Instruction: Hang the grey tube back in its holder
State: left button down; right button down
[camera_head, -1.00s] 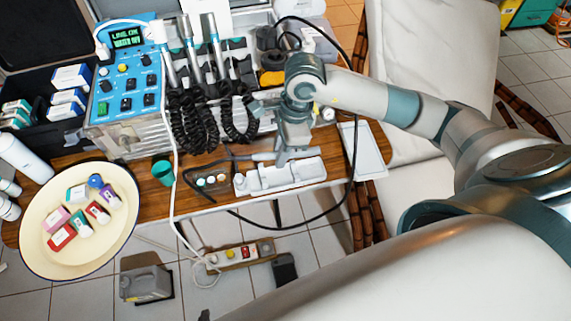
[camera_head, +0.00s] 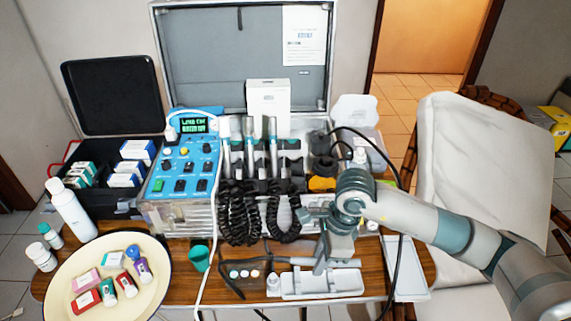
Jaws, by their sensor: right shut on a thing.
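The grey tube (camera_head: 297,261) lies level just above the white tray, at the front of the table. My right gripper (camera_head: 322,264) reaches down over the tube and is shut on it; the fingers hide part of it. The holder (camera_head: 291,144) is at the front of the open case at the back. Several upright handpieces (camera_head: 272,140) hang in its left part, with black coiled cords below. Its right part looks free. My left gripper is not in view.
The white tray (camera_head: 300,290) lies right below my right gripper. Dark glasses (camera_head: 230,285), a green cup (camera_head: 199,258) and a cream dish (camera_head: 62,284) are to the left. A blue control unit (camera_head: 180,180) stands left of the holder. A black cable (camera_head: 398,225) loops on the right.

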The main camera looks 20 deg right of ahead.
jog(key=shift+r, duration=0.1)
